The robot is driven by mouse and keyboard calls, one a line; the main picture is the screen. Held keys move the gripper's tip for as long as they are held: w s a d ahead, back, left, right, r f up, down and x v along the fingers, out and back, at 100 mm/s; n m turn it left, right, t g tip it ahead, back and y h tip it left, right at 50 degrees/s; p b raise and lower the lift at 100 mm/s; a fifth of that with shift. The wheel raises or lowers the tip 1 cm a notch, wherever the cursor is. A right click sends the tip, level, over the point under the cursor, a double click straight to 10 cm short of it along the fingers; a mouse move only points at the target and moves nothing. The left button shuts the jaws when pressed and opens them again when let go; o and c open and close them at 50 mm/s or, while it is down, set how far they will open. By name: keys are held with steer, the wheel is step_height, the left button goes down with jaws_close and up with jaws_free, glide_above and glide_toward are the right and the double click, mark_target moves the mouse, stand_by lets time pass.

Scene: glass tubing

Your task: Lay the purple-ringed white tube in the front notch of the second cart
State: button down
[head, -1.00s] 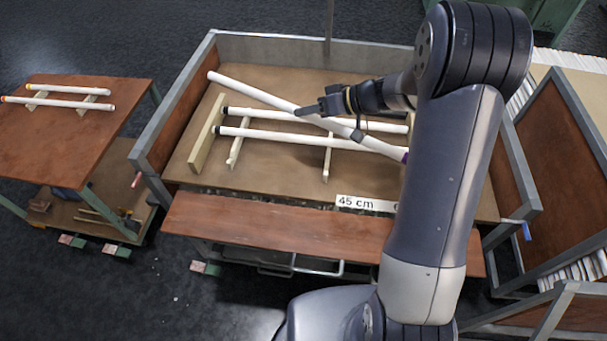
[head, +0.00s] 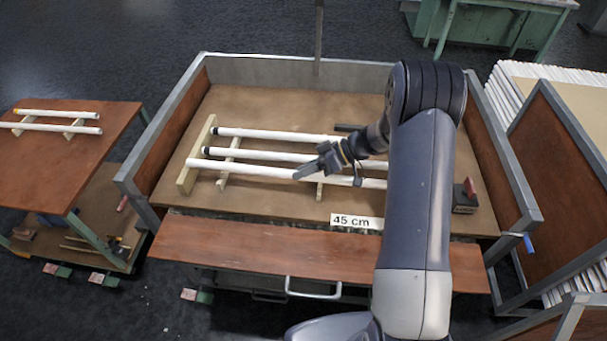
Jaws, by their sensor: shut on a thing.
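The white tube (head: 240,170) is the frontmost of three in the middle cart (head: 290,98). It runs nearly level, parallel to the other two, over the front part of the wooden notched supports (head: 223,180). My gripper (head: 328,177) is shut around it right of its middle. Its right end and any purple ring are hidden behind my arm. I cannot tell whether it touches the notches. Two other white tubes with black left ends, the back one (head: 270,134) and the middle one (head: 255,154), lie on the supports behind it.
A wooden end board (head: 196,160) stands by the tubes' left ends. A "45 cm" label (head: 357,222) is at the cart's front. A dark block with red (head: 465,197) sits at right. Another cart (head: 95,150) with two tubes stands at left.

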steer(key=shift+f, duration=1)
steer(key=c, duration=1.2)
jaws_free()
steer(key=shift+c, duration=0.2)
steer(key=b+v, duration=0.1)
steer(key=v, duration=1.1)
